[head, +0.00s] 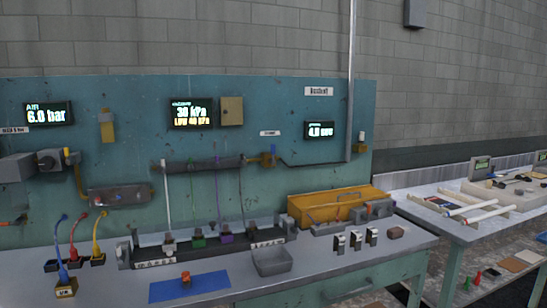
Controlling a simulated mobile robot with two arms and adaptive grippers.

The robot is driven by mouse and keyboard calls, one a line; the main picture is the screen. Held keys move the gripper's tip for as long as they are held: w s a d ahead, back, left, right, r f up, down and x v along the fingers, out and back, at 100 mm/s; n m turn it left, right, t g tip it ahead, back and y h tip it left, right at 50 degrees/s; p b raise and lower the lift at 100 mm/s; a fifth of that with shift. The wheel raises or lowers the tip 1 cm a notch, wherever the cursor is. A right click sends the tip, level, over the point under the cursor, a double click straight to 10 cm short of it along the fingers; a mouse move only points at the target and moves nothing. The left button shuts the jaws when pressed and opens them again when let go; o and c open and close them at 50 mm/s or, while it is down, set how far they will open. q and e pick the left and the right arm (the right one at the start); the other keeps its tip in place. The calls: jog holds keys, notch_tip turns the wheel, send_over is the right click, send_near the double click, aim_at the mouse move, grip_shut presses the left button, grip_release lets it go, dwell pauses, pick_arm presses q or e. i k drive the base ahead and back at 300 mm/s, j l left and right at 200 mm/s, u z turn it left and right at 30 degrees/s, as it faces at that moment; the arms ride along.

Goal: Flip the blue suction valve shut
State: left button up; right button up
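A small brass-coloured valve (266,160) with what looks like a blue lever sits on the teal back panel, at the right end of a dark horizontal manifold (205,163). A small white label (270,133) is above it, too small to read. The lever appears roughly upright, but its exact position is too small to tell. A thin dark pipe (310,165) runs right from the valve. Neither of my grippers is in view.
Displays on the teal panel (260,95) read 6.0 bar (48,114) and 30 kPa (191,113). The bench below holds a blue mat (215,283), a grey bin (272,262), a yellow case (335,203) and coloured hoses (75,235). A second table (435,192) stands right.

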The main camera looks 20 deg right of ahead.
aim_at(271, 161)
jog(key=i+l+u, duration=0.25)
jog(key=i, duration=0.3)
jog(key=i+l+u, duration=0.2)
jog(key=i, duration=0.35)
jog(key=l, duration=0.1)
